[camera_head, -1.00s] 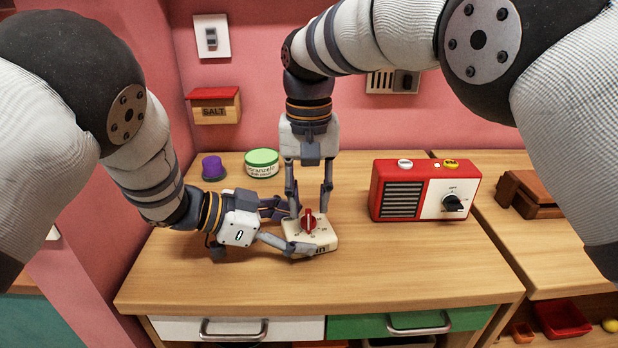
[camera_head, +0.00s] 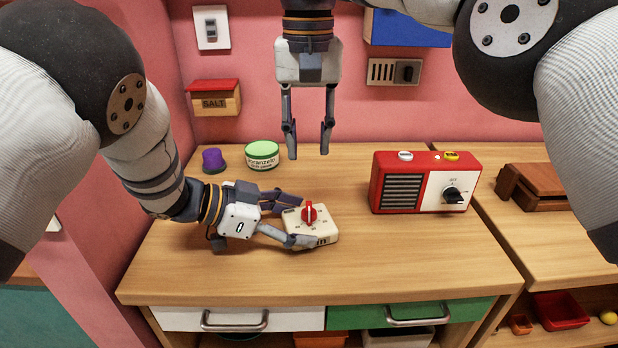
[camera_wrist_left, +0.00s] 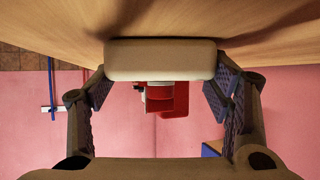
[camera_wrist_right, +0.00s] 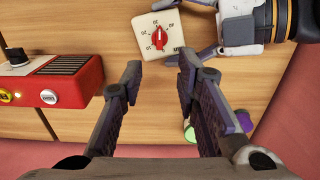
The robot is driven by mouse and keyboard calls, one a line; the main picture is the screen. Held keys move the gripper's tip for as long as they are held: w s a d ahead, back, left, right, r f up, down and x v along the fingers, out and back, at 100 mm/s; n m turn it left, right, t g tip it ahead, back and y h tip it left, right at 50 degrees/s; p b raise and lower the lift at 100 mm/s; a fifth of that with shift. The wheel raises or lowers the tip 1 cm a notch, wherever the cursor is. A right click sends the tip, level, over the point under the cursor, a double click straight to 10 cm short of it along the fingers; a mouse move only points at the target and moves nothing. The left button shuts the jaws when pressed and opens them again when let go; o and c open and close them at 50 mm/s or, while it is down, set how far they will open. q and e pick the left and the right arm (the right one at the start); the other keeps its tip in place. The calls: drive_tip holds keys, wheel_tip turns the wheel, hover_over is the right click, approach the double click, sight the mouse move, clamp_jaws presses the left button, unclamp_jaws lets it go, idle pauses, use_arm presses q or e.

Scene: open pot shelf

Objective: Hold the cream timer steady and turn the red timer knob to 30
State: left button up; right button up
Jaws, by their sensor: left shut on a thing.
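The cream timer (camera_head: 322,228) lies on the wooden counter with its red knob (camera_head: 309,213) on top. My left gripper (camera_head: 290,219) is shut on the timer, a finger on either side of it. In the left wrist view the timer's cream side (camera_wrist_left: 160,60) sits between the finger pads. My right gripper (camera_head: 308,152) is open and empty, raised above and behind the timer. In the right wrist view the timer (camera_wrist_right: 148,22) and red knob (camera_wrist_right: 160,36) lie beyond the open fingertips (camera_wrist_right: 159,68). The knob's dial numbers are too small to read surely.
A red radio-like box (camera_head: 398,190) with a black knob stands to the right. A green-lidded tin (camera_head: 262,158) and a purple object (camera_head: 213,162) stand behind on the left. A salt box (camera_head: 215,103) hangs on the pink wall. The counter's front right is clear.

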sight(309, 206)
wheel_tip(309, 206, down, 12)
drive_tip(key=shift+f, duration=0.1)
clamp_jaws()
